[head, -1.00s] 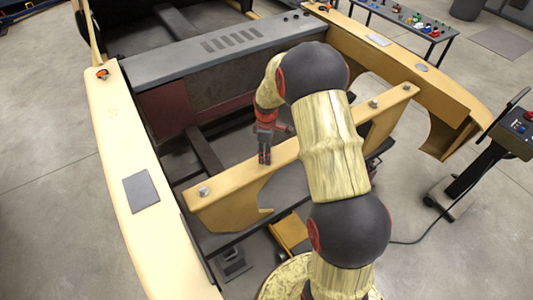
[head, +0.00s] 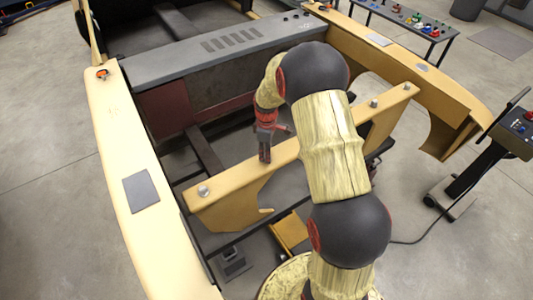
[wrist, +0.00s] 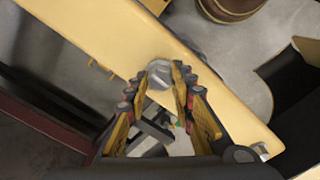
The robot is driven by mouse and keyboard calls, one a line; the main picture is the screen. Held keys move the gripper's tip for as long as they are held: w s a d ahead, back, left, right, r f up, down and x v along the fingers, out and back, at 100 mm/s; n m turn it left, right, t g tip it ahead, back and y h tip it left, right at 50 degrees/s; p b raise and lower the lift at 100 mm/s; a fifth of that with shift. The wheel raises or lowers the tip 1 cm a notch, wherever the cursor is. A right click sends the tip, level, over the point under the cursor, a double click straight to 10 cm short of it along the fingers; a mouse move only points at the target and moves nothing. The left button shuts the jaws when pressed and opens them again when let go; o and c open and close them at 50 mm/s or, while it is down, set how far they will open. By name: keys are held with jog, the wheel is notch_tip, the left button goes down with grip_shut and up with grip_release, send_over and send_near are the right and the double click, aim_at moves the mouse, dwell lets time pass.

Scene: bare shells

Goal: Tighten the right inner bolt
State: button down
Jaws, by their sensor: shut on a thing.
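My gripper (wrist: 160,95) points down at the yellow crossbeam (head: 232,194) and is shut around a grey bolt (wrist: 159,73) on its top face. In the head view my gripper (head: 265,155) stands left of the beam's middle, and its fingers cover this bolt. A second bolt (head: 203,191) sits at the beam's left end, and also shows in the wrist view (wrist: 260,151). Two more bolts stand on the beam right of my arm, one nearer (head: 374,103) and one at the right end (head: 407,87). My arm hides the beam's middle.
Long yellow side rails stand left (head: 118,150) and right (head: 440,85) of the beam. A grey cross-member (head: 215,50) lies behind. A control stand (head: 480,165) with a cable is at the right. A table with small coloured parts (head: 410,20) is at the back.

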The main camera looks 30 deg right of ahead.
jog(key=m, duration=0.5)
jog(key=shift+b, duration=0.4)
jog(key=m, duration=0.5)
jog(key=shift+w, duration=0.1)
jog(key=m, duration=0.4)
jog(key=shift+r+b, duration=0.15)
jog(key=shift+b, duration=0.25)
jog(key=m, duration=0.5)
jog(key=shift+w, duration=0.1)
jog(key=m, duration=0.3)
jog(key=shift+m, duration=0.3)
jog(key=m, duration=0.4)
jog(key=shift+r+m+b, duration=0.1)
jog(key=shift+m+b, duration=0.2)
jog(key=m, duration=0.4)
jog(key=shift+w+m, duration=0.1)
jog(key=shift+m, duration=2.2)
